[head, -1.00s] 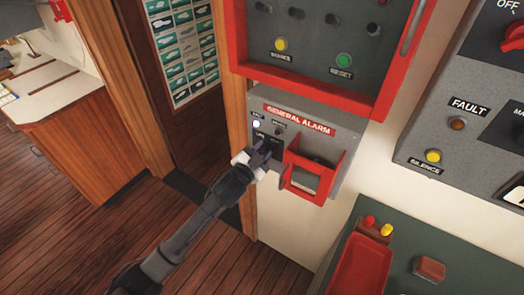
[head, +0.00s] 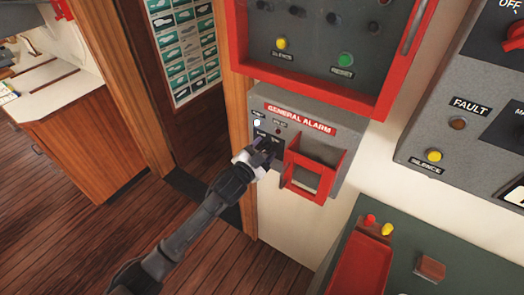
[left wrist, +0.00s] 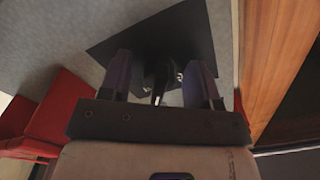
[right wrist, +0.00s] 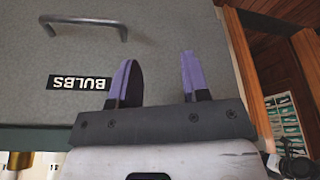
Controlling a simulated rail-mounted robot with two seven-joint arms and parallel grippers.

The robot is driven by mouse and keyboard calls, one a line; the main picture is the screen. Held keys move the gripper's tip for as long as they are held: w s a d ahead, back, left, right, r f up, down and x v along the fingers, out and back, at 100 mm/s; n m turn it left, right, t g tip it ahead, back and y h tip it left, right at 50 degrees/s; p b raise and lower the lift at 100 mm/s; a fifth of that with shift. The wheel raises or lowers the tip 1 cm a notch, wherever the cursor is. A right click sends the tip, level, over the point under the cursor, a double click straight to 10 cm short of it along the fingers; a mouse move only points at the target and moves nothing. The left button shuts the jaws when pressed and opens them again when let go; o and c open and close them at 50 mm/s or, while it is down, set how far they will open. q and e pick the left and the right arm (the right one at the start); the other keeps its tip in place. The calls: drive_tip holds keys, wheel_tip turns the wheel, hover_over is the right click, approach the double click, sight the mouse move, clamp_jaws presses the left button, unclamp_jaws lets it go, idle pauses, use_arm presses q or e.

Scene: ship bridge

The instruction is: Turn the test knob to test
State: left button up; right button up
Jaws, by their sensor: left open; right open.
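The general alarm panel (head: 325,124) is a grey box on the wall with a red title strip and a red open frame at its lower right. The black test knob (left wrist: 160,80) shows in the left wrist view on a dark plate. My left gripper (head: 264,147) is at the lower left of the panel and covers most of the knob in the head view. In the left wrist view my left gripper (left wrist: 162,78) is open, with one finger on each side of the knob. My right gripper (right wrist: 155,78) is open and empty before a grey surface labelled BULBS.
The red frame (head: 314,168) sticks out just right of my left gripper. A red-edged panel (head: 310,45) with several buttons hangs above. A grey fault panel (head: 455,135) is at the right. A red tray (head: 360,265) lies below on a green surface.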

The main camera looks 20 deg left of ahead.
use_arm(q)
drive_tip(key=b+v, duration=0.3)
drive_tip(key=v, duration=1)
drive_tip(key=shift+s+b, duration=0.3)
drive_tip(key=shift+s, duration=0.1)
drive_tip(key=shift+a, duration=0.1)
drive_tip(key=s+f+n+g+y+p, duration=0.1)
drive_tip(key=s+f+g, duration=0.3)
drive_tip(key=s, duration=0.7)
drive_tip(key=s+f+n+g+y+p, duration=0.1)
drive_tip(key=s+f+n+g+p, duration=0.1)
drive_tip(key=s+f+n+g, duration=0.2)
drive_tip(key=s+d+f+n+g+y+p, duration=0.1)
drive_tip(key=s+f+g, duration=0.5)
drive_tip(key=s, duration=1.1)
drive_tip(key=shift+s+f+n+y+p, duration=0.35)
drive_tip(key=shift+f+n+p, duration=0.35)
drive_tip(key=shift+f, duration=0.9)
